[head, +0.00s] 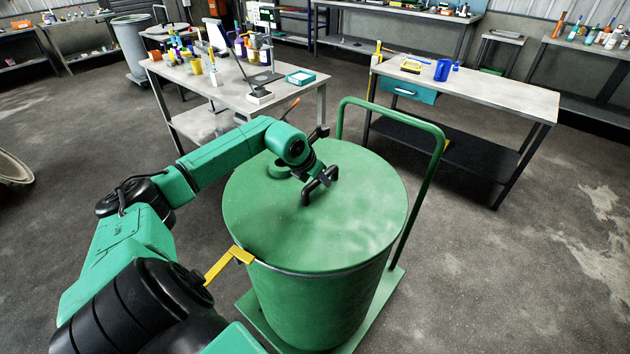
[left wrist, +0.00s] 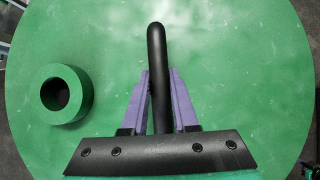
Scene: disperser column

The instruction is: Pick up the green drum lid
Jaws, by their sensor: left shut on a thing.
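The green drum lid (head: 350,225) is round and lies over the top of the green drum (head: 315,305). It has a black bar handle (head: 307,194) in its middle and a raised green ring (head: 279,171) left of the handle. My left gripper (head: 321,182) is over the middle of the lid, shut on the handle. In the left wrist view, the purple fingers (left wrist: 160,98) stand on both sides of the black handle (left wrist: 157,45), above the lid (left wrist: 235,70). I cannot see a clear gap between lid and drum. My right gripper is out of view.
The drum stands on a green trolley (head: 392,290) with a tall push bar (head: 433,165) at its right. A yellow lever (head: 228,262) is at the rim. Cluttered workbench (head: 230,97) and grey-topped bench (head: 500,92) stand behind. Floor at the right is clear.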

